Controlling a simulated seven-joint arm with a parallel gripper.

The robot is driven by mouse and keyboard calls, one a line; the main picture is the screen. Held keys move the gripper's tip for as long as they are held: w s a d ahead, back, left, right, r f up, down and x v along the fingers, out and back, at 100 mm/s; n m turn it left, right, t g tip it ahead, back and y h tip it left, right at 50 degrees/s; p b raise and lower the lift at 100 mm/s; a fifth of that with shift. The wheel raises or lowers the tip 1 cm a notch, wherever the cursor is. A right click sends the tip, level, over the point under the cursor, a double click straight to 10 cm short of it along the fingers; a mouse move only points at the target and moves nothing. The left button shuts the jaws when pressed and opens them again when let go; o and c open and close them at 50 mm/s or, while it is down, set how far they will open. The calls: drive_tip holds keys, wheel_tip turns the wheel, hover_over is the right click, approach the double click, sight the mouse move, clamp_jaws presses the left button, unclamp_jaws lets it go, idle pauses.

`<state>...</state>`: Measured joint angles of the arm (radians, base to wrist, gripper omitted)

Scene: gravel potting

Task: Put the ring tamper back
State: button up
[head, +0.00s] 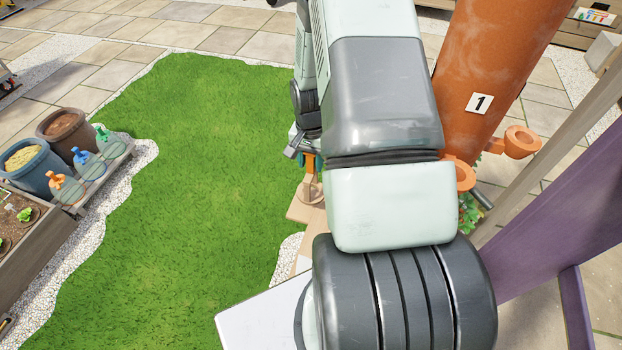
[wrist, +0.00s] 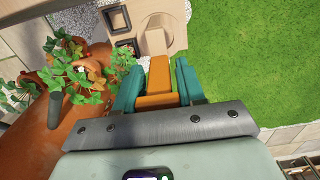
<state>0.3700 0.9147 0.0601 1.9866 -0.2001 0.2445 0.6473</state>
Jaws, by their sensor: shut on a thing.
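My gripper (wrist: 158,84) is shut on the orange handle of the ring tamper (wrist: 160,72), which sits between its two teal fingers in the wrist view. A pale round shape lies just past the handle, over a light wooden board (wrist: 117,47). I cannot tell whether that round shape is the tamper's ring or part of the board, nor whether the tamper touches the board. In the head view, the orange handle (head: 309,161) shows below my gripper, partly hidden by my arm. The board (head: 298,212) also shows there, largely hidden.
A large terracotta column (head: 490,70) marked 1, with small orange cups (head: 522,141) and leafy plants (wrist: 88,72), stands close beside my arm. Green lawn (head: 190,180) lies open to the left. Pots and bottles (head: 85,165) stand at the far left.

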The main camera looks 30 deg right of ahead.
sight(311, 173)
drive_tip(key=shift+f, duration=2.6)
drive_tip(key=o, duration=1)
drive_tip(key=shift+f, duration=0.15)
drive_tip(key=shift+o, duration=0.2)
wheel_tip(311, 173, up, 12)
drive_tip(key=shift+r, duration=0.2)
